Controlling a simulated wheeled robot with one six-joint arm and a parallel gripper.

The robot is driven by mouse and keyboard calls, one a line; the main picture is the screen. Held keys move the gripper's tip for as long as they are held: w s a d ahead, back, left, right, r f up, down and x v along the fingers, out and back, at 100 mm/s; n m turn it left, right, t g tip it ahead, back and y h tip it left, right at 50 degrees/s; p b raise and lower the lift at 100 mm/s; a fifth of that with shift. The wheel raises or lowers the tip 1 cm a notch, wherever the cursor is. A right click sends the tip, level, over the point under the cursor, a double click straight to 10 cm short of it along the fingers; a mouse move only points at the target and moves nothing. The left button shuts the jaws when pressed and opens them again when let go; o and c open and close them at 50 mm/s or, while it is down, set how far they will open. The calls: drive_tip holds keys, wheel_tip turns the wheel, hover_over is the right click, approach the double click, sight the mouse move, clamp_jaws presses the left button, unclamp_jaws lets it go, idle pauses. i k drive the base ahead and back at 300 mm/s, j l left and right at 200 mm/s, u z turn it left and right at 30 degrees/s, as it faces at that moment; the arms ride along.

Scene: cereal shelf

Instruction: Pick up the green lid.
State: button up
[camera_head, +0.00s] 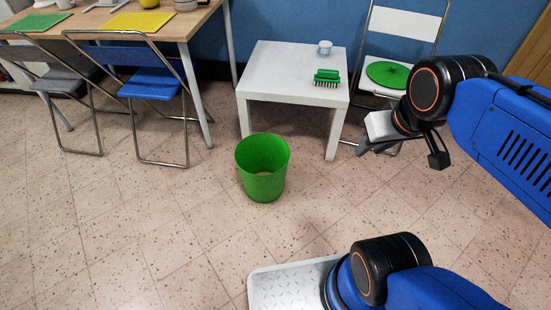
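A flat round green lid (388,73) lies on the seat of a white folding chair (375,45) at the upper right. My gripper (364,149) is in front of the chair, in the air below and left of the lid in the picture, and apart from it.
A green bin (262,168) stands on the floor. A wooden table (165,26) and a blue folding chair (150,83) stand left. The middle floor is clear.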

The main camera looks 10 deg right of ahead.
sight(391, 75)
drive_tip(key=i+l+z, duration=0.1)
drive_tip(key=i+l, duration=1.4)
drive_tip(key=l, duration=0.1)
